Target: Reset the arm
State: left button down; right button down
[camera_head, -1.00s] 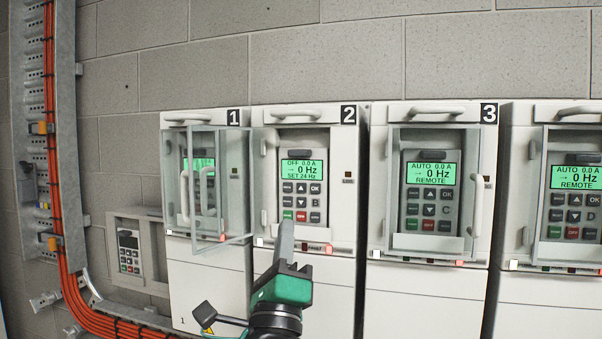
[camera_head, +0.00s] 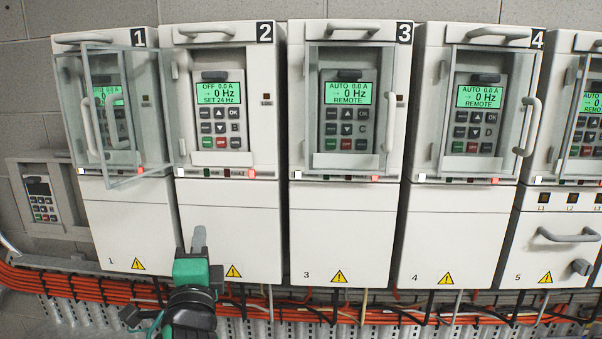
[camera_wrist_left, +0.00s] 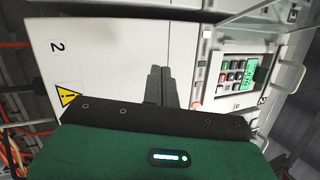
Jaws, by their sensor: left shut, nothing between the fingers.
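My left gripper (camera_head: 198,238) is shut and empty, with its fingers pointing up in front of the lower white panel of drive 2 (camera_head: 225,215). In the left wrist view its closed dark fingers (camera_wrist_left: 158,85) stand before that panel, beside the keypad. I cannot tell the gap to the panel. The keypad of drive 2 (camera_head: 220,110) reads OFF, 0 Hz, SET 24 Hz. No clear cover lies over this keypad. The keypad also shows at the right in the left wrist view (camera_wrist_left: 236,75). My right gripper is out of view.
Orange cables (camera_head: 90,285) run along a tray below. A small keypad box (camera_head: 42,198) is at the left.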

pick_arm(q)
jog(key=s+a+f+n+g+h, duration=0.1)
jog(key=s+f+n+g, duration=0.25)
jog(key=f, duration=0.65)
jog(key=s+a+f+n+g+h, duration=0.1)
jog(key=s+f+n+g, duration=0.2)
jog(key=f, duration=0.7)
jog(key=s+a+f+n+g+h, duration=0.15)
jog(key=s+f+g, duration=0.25)
jog(key=f, duration=0.6)
jog(key=s+f+n+g+h, duration=0.1)
jog(key=s+f+n+g, duration=0.25)
jog(key=s+f, duration=0.5)
jog(key=s+f+n+g, duration=0.3)
jog(key=s+f+g, duration=0.15)
jog(key=s, duration=0.75)
notch_tip(320, 180, down, 33)
jog(key=b, duration=0.1)
jog(key=s+a+f+g+b, duration=0.1)
jog(key=s+a+f+g, duration=0.1)
jog(key=s+f, duration=1.7)
jog(key=shift+a+f+b, duration=0.35)
jog(key=shift+a+f, duration=0.2)
jog(key=shift+f, duration=0.15)
